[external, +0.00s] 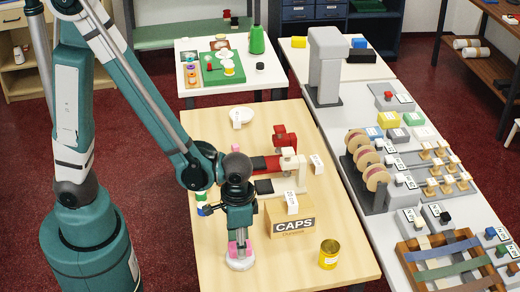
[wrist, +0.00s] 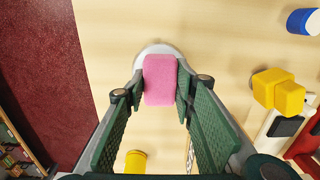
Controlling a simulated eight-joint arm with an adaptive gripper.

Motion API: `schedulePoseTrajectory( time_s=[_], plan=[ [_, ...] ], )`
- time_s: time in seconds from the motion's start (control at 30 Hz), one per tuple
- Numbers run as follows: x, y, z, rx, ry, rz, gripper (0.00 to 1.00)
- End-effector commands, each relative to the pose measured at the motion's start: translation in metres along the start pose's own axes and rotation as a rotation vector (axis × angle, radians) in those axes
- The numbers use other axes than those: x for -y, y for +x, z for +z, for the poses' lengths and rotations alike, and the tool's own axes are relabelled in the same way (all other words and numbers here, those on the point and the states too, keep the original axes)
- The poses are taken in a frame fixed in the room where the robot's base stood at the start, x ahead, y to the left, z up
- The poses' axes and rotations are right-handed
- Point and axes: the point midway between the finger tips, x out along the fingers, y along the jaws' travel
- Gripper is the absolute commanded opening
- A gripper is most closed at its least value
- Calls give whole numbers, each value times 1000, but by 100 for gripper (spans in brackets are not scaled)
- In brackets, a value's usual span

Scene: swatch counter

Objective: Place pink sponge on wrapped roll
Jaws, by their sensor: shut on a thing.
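The pink sponge (wrist: 160,80) is between the two finger pads of my gripper (wrist: 160,95) in the wrist view. In the external view the sponge (external: 235,246) shows as a small pink patch at the tip of my gripper (external: 238,243), which points down. My gripper is shut on the sponge. A pale, round-edged thing (external: 240,264) lies directly under the sponge, near the table's left front. Its rim (wrist: 158,48) shows past the sponge in the wrist view. It may be the wrapped roll; the sponge hides most of it. I cannot tell whether sponge and pale thing touch.
A CAPS carton (external: 292,222) stands right of my gripper, with a yellow can (external: 330,255) in front of it. A blue piece (external: 204,210) sits to the left behind my gripper. A white bowl (external: 240,112) is at the table's back. The table's left edge is close.

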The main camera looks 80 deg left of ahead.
Motion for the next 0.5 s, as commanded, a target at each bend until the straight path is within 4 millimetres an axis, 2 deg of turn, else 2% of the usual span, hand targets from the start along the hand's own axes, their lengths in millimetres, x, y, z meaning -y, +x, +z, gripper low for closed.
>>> schedulePoseTrajectory(
  time_s=[0.07,0.1,0.2,0.5],
  plan=[
    [0,3,0,0,0,0,19],
    [0,3,0,0,0,0,28],
    [0,2,0,0,0,0,41],
    [0,2,0,0,0,0,42]
  ],
)
